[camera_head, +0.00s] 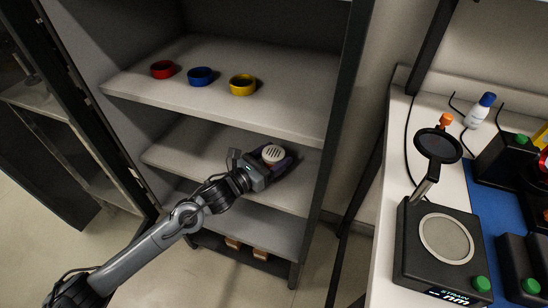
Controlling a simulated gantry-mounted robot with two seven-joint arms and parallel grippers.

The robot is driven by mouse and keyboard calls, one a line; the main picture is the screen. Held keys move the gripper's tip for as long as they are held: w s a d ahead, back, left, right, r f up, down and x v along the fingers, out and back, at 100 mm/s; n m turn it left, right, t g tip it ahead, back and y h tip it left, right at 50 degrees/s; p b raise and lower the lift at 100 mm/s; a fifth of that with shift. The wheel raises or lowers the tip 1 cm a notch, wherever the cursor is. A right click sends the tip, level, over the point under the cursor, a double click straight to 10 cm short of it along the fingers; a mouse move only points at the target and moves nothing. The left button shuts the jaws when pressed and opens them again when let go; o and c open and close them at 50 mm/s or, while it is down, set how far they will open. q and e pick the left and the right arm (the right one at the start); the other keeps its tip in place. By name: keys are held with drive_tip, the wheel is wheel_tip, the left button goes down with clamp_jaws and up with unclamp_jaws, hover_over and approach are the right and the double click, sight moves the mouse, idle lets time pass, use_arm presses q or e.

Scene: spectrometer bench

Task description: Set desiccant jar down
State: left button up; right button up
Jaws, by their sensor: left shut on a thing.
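The desiccant jar (273,154) shows a round, whitish, slotted lid in the camera_head view. It is between the fingers of my left gripper (274,163), which is shut on it. The gripper reaches into the shelf unit at its middle shelf (190,147), near that shelf's right side. The jar's lower body is hidden by the gripper, and I cannot tell whether it touches the shelf. My right gripper is not in view.
The upper shelf (210,107) holds a red ring (163,69), a blue ring (201,76) and a yellow ring (242,85). The middle shelf's left part is clear. A dark post (335,120) bounds the right side. A bench with a black instrument (415,262) stands at right.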

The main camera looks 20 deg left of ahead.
sight(265, 163)
use_arm(q)
drive_tip(key=o, duration=0.8)
drive_tip(key=shift+f, duration=0.15)
drive_tip(key=o, duration=0.4)
drive_tip(key=shift+r, duration=0.2)
drive_tip(key=shift+s+a, duration=0.1)
drive_tip(key=shift+s, duration=0.05)
drive_tip(key=shift+p+v, duration=1.4)
drive_tip(key=shift+v, duration=2.15)
